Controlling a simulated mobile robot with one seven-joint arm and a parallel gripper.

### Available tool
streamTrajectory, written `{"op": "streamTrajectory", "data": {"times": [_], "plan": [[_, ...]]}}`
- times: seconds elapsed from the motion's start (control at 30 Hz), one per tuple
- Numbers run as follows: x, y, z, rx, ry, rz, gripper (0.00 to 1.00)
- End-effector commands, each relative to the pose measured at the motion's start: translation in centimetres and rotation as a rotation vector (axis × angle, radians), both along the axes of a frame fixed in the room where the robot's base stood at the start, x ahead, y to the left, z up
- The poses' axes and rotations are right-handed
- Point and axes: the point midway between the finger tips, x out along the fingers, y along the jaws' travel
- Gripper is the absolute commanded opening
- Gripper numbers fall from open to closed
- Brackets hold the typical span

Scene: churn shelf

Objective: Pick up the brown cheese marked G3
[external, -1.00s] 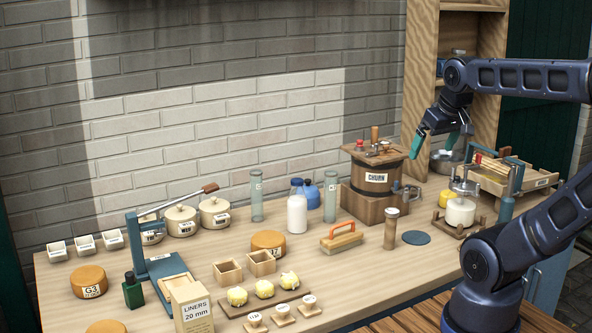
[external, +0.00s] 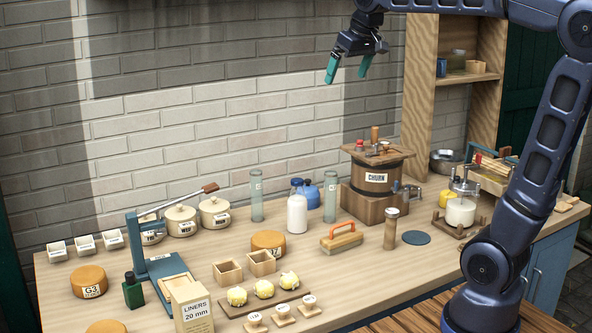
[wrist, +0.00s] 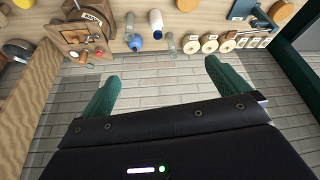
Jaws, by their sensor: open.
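The brown cheese marked G3 (external: 89,281) is a round orange-brown wheel with a white label. It lies on the table at the far left, in front of small white boxes. My gripper (external: 348,72) is open and empty, high above the table in front of the brick wall, above and far to the right of the G3 cheese. In the wrist view my gripper (wrist: 160,78) shows its two green fingers spread apart with nothing between them. An orange-brown round piece at the top edge of that view has no readable mark.
Another brown cheese (external: 268,243) sits mid-table, and one more (external: 106,327) is cut off at the bottom edge. A press with a raised lever (external: 165,262) and a green bottle (external: 133,291) stand right of G3. The churn (external: 376,180) stands farther right.

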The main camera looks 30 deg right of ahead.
Motion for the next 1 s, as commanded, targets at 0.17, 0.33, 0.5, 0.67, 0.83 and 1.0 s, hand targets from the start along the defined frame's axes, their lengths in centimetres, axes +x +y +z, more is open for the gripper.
{"op": "streamTrajectory", "data": {"times": [0.17,0.33,0.5,0.67,0.83,1.0], "plan": [[5.0,5.5,1.4,-0.001,0.004,0.063,1.0],[9.2,11.3,2.2,-0.001,0.004,0.12,1.0],[12.7,17.7,2.3,-0.001,0.004,0.176,1.0],[15.3,24.3,1.7,-0.002,0.006,0.229,1.0],[17.4,31.6,0.5,-0.002,0.006,0.283,1.0],[18.4,39.4,-1.3,-0.002,0.004,0.34,1.0]]}}
